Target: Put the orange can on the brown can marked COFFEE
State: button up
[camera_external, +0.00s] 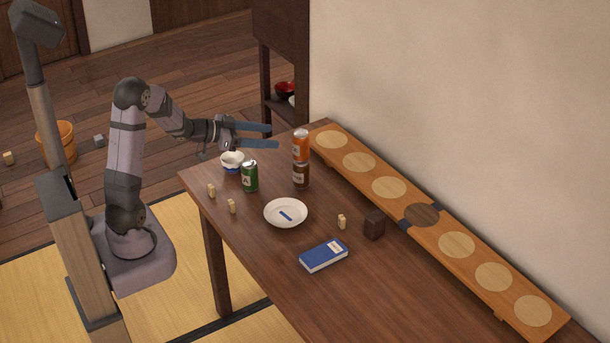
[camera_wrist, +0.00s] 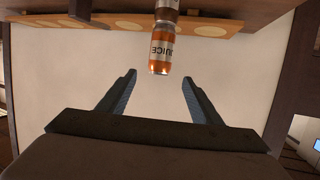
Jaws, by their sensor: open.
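The orange can (camera_external: 300,146) stands upright on top of the brown can (camera_external: 300,175) near the far end of the table. In the wrist view the orange can (camera_wrist: 161,50) appears upside down with the word JUICE, and part of the brown can (camera_wrist: 166,6) shows at the top edge. My gripper (camera_external: 275,136) is open and empty. Its fingers point toward the orange can and stop short of it, to its left in the external view. In the wrist view the gripper (camera_wrist: 158,78) has clear space between its fingers.
A green can (camera_external: 250,176), a small bowl (camera_external: 232,157), a white plate (camera_external: 272,213), a blue book (camera_external: 323,260) and a dark block (camera_external: 374,225) are on the table. Several small light blocks lie about. A long board with round discs (camera_external: 473,265) runs along the wall.

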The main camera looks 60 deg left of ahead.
jog(key=shift+s, duration=0.15)
jog(key=s+d+f+n+g+y, duration=0.35)
jog(key=s+f+g+y, duration=0.25)
jog(key=s+f+g, duration=0.3)
jog(key=s+d+f+g+h, duration=0.1)
jog(key=s+d+f+g, duration=0.1)
jog(key=s+d, duration=0.3)
jog(key=s+d+f+g+h, duration=0.1)
jog(key=s+d, duration=0.4)
jog(key=s, duration=0.7)
jog(key=shift+f+g, duration=0.45)
jog(key=shift+g, duration=0.55)
jog(key=shift+s, duration=0.1)
jog(key=shift+r, duration=0.1)
